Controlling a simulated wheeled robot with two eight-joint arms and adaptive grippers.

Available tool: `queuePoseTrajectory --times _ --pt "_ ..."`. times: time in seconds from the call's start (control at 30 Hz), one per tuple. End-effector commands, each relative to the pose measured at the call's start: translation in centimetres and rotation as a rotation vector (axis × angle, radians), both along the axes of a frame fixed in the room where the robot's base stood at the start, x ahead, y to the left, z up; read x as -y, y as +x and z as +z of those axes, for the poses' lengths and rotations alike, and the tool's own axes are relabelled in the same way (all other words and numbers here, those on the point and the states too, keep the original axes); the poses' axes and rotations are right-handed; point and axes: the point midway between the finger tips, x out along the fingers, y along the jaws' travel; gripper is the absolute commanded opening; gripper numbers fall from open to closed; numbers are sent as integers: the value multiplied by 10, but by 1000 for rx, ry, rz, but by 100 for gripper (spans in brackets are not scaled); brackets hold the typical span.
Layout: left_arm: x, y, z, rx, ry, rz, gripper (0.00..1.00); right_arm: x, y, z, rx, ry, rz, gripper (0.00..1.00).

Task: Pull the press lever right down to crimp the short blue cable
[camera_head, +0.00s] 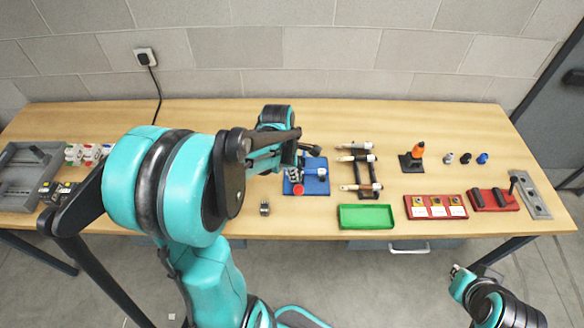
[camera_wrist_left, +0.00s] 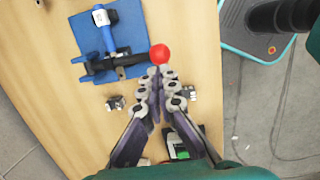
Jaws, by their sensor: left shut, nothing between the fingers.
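The press stands on a blue plate (camera_head: 316,187) in the middle of the table, and the plate also shows in the left wrist view (camera_wrist_left: 128,35). Its black lever (camera_wrist_left: 125,61) ends in a red knob (camera_wrist_left: 160,54), seen at the plate's front edge in the head view (camera_head: 298,189). A blue piece with a white end (camera_wrist_left: 105,30) lies across the plate; I cannot tell whether it is the short blue cable. My left gripper (camera_wrist_left: 166,74) is shut and empty, its fingertips right by the knob; contact is unclear. My right gripper (camera_head: 456,270) is low at the right, its jaws unclear.
A rack (camera_head: 374,175) with several pale rods stands right of the press, with a green tray (camera_head: 366,217) in front. A small metal piece (camera_head: 265,208) lies left of the plate. Red trays (camera_head: 436,207) are farther right. The table's back strip is mostly clear.

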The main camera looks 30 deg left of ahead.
Motion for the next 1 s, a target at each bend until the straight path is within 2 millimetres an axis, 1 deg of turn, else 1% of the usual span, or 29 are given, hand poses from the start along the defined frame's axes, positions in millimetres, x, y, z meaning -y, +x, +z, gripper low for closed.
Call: queuePoseTrajectory --times 0.03,0.1,0.2,0.3,0.43,0.77,0.87,1.0 --pt "1 2 -13 0 0 -1 0 0 0 -6 0 0 0 0" --pt "2 4 -25 0 0 -1 0 0 0 -9 0 0 0 0" --pt "4 6 -38 0 0 -1 0 0 0 -13 0 0 0 0" --pt "4 7 -46 0 0 -1 0 0 0 -15 0 0 0 0" --pt "5 8 -51 0 0 -1 0 0 0 -16 0 0 0 0" --pt "5 8 -52 2 1 -2 0 0 0 -16 0 0 0 0" --pt "7 5 -61 31 19 -2 0 0 0 -25 0 0 0 0" --pt "10 0 -80 90 54 -3 0 0 0 -43 0 0 0 0"
